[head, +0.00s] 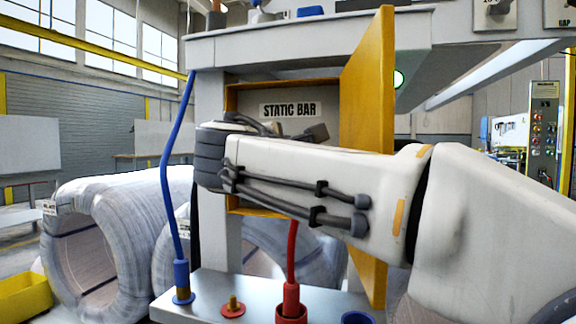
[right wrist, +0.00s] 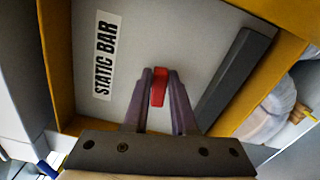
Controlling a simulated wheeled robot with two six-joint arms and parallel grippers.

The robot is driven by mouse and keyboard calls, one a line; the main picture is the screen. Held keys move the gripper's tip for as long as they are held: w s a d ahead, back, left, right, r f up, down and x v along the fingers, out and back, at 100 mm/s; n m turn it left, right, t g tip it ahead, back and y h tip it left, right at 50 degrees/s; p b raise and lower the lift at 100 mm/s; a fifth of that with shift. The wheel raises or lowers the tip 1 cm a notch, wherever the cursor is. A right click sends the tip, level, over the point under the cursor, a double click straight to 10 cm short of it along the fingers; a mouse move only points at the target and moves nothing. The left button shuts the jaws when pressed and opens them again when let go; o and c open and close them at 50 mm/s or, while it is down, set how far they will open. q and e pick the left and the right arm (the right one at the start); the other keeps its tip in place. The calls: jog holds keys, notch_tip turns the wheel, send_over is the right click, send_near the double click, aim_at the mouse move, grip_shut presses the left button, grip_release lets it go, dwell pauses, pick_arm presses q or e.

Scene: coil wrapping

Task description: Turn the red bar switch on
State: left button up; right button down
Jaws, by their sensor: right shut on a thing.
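The red bar switch (right wrist: 159,88) is a small red lever on the pale back panel of a yellow-edged box, seen in the right wrist view. My right gripper (right wrist: 160,76) has its two fingers on either side of the lever and is shut on it. The STATIC BAR label (right wrist: 107,57) is beside the lever, and it also shows in the head view (head: 290,110). In the head view my right arm crosses in front of the box and hides the switch and the fingertips. My left gripper is not in view.
The yellow door (head: 368,85) of the box stands open at its right, close to my right arm. A dark grey bar (right wrist: 232,78) is beside the switch. A blue cable (head: 170,165) and a red cable (head: 292,250) run to sockets on the metal shelf (head: 255,290) below.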

jog(key=shift+a+f+m+b, duration=0.1)
jog(key=shift+f+m+b, duration=0.1)
jog(key=shift+m+b, duration=0.35)
jog(key=shift+a+f+m+b, duration=0.15)
jog(key=shift+m+b, duration=0.25)
jog(key=shift+m, duration=0.25)
jog(key=c, duration=0.8)
grip_release()
jog(key=shift+o, duration=0.2)
jog(key=shift+r, duration=0.1)
jog(key=shift+d, duration=0.1)
jog(key=v, duration=1)
jog(key=shift+s+p, duration=0.25)
jog(key=shift+p, duration=0.15)
